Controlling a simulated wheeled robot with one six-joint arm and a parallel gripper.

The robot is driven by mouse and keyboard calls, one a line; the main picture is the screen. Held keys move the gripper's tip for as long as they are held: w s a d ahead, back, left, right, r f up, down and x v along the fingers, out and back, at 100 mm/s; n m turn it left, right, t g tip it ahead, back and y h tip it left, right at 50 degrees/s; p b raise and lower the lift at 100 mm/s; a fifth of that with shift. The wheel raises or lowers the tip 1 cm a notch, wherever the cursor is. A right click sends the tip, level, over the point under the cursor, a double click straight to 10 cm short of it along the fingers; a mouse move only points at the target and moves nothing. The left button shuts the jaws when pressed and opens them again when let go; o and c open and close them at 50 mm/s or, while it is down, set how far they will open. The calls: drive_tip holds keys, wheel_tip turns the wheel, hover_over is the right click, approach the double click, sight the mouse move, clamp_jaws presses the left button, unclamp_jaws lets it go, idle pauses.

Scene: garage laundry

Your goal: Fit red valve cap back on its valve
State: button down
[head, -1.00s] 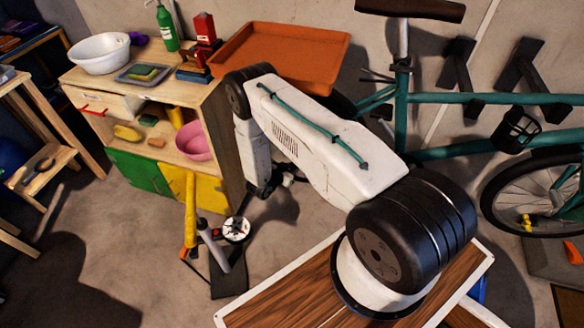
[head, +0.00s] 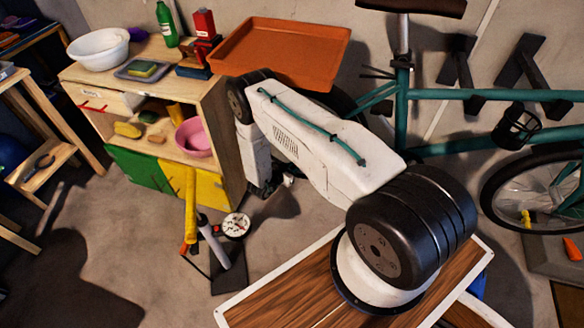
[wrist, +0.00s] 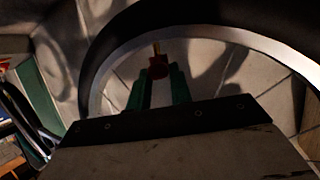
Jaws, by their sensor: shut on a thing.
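The red valve cap (wrist: 158,69) is between the green fingertips of my gripper (wrist: 159,75) in the wrist view. My gripper is shut on it. A thin brass-yellow valve stem (wrist: 156,48) stands just beyond the cap, roughly in line with it. I cannot tell whether cap and stem touch. The bicycle wheel's pale rim (wrist: 190,38) and dark tyre curve around behind them. In the head view my arm hides the gripper, the cap and the valve.
The teal bicycle (head: 402,110) stands by the wall, its other wheel (head: 530,190) at right. A floor pump (head: 225,265) stands in front of the cabinet. Open floor lies at lower left.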

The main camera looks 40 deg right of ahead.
drive_tip(key=c, duration=1.2)
unclamp_jaws()
drive_tip(key=v, duration=0.7)
drive_tip(key=shift+s+a+r, duration=0.15)
drive_tip(key=shift+a, duration=0.2)
